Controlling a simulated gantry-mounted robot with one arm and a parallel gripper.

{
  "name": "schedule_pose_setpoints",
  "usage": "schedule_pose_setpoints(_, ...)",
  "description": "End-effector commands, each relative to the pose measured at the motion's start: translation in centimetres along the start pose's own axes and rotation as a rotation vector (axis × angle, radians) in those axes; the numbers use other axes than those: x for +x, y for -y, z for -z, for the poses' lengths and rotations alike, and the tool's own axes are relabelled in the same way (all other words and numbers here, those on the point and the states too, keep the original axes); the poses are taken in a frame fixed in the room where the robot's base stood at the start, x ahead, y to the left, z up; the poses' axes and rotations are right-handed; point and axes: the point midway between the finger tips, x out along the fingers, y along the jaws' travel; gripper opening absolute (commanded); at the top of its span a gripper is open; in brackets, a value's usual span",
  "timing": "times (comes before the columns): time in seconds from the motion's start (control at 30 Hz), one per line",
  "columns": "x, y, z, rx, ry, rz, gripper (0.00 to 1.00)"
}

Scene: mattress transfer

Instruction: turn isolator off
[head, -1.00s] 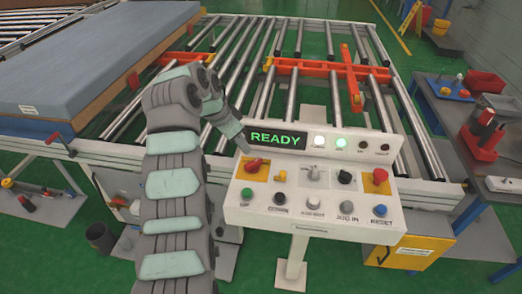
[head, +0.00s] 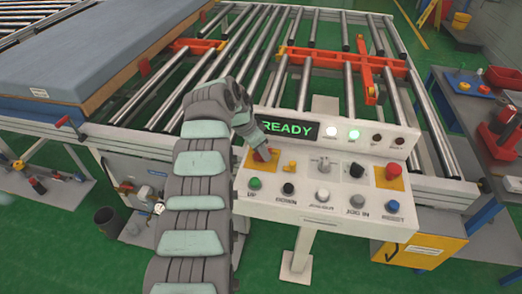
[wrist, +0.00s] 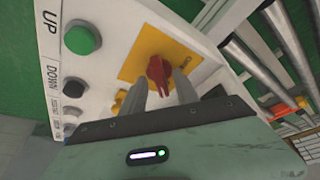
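The isolator is a red rotary handle (wrist: 158,73) on a yellow plate (wrist: 140,52) at the upper left of the white control panel (head: 303,208). In the head view the red handle (head: 262,154) shows partly, just below my gripper (head: 258,146). In the wrist view my gripper (wrist: 160,84) has its two grey fingers pointing at the handle, with a gap between them and the handle at their tips. Whether the fingers touch the handle I cannot tell. The panel display (head: 287,129) reads READY in green, and two lamps beside it are lit.
A row of buttons, including green UP (head: 255,183) and black DOWN (head: 288,188), lies below the isolator. A small yellow knob (head: 290,166) is close on its right. A red emergency button (head: 392,172) is at the far right. Roller conveyors (head: 330,60) stand behind.

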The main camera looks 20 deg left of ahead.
Motion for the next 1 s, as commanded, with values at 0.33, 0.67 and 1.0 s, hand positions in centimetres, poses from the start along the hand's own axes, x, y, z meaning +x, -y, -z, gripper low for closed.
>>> schedule_pose_setpoints(0.33,0.10,0.01,0.04,0.001,0.000,0.001,0.34)
schedule_pose_setpoints(0.67,0.08,0.01,0.05,0.000,0.000,0.001,0.07)
schedule_pose_setpoints(1.0,0.06,0.00,0.06,0.001,0.000,0.001,0.00)
